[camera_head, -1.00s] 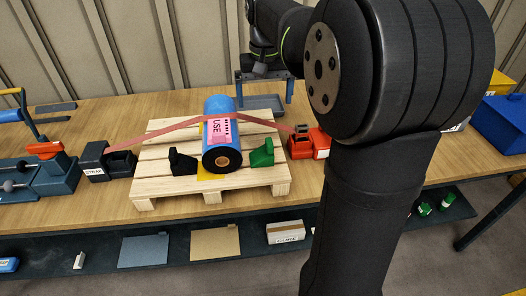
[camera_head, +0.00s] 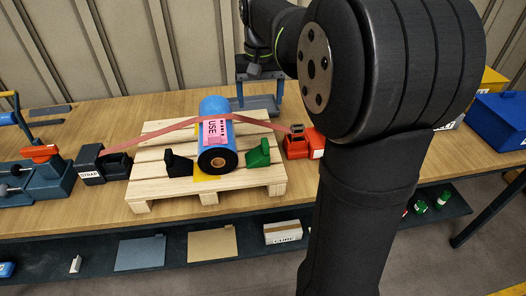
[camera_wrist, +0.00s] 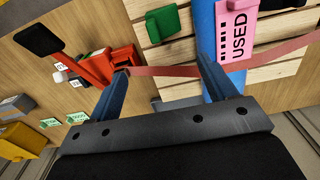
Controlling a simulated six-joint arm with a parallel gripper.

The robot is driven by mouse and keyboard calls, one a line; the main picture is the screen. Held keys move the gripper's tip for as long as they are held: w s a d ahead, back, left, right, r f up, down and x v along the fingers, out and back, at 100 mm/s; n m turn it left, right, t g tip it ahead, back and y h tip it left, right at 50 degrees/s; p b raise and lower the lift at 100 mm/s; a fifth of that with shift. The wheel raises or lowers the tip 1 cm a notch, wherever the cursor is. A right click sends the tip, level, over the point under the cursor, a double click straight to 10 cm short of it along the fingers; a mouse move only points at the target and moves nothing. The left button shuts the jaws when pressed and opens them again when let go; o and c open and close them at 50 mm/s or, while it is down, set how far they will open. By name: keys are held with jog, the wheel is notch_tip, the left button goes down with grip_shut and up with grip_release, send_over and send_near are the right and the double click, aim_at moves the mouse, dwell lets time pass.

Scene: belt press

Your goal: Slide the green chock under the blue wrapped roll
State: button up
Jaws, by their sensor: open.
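The blue wrapped roll (camera_head: 214,108) lies on the wooden pallet (camera_head: 150,186), with a pink label reading USED. It also shows in the wrist view (camera_wrist: 207,35). The green chock (camera_head: 259,153) stands on the pallet to the right of the roll, apparently with a gap between them. In the wrist view the chock (camera_wrist: 162,22) is at the top, left of the roll. My gripper (camera_wrist: 160,70) is open and empty, its two blue fingers apart, over the red strap and short of the chock in the picture.
A red strap (camera_head: 150,134) passes over the roll between a black strap block (camera_head: 91,165) and an orange-red ratchet (camera_head: 297,146). A black chock (camera_head: 178,163) stands left of the roll. Blue and yellow bins are at right.

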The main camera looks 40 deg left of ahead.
aim_at(255, 155)
jog(key=shift+w+d+f+m, duration=0.2)
jog(key=shift+f+m, duration=0.05)
jog(key=shift+m, duration=0.25)
jog(key=c, duration=0.3)
jog(key=d+f+m, duration=0.1)
jog(key=m, duration=0.1)
jog(key=w+f+m, duration=0.1)
jog(key=m, duration=0.2)
jog(key=w+d+f+m, duration=0.1)
jog(key=m, duration=0.2)
jog(key=shift+w+d+f, duration=0.25)
jog(key=shift+d, duration=0.05)
grip_shut()
jog(key=f+m, duration=0.3)
jog(key=f, duration=0.1)
jog(key=d+f+m, duration=0.1)
jog(key=f+m, duration=0.2)
jog(key=f, duration=0.2)
jog(key=f+m, duration=0.2)
jog(key=f, duration=0.2)
jog(key=shift+w+d+f+m, duration=0.15)
jog(key=shift+w+f+m, duration=0.15)
jog(key=shift+m, duration=0.1)
jog(key=shift+s+a, duration=0.55)
jog(key=shift+s, duration=0.05)
jog(key=shift+s+a, duration=2.05)
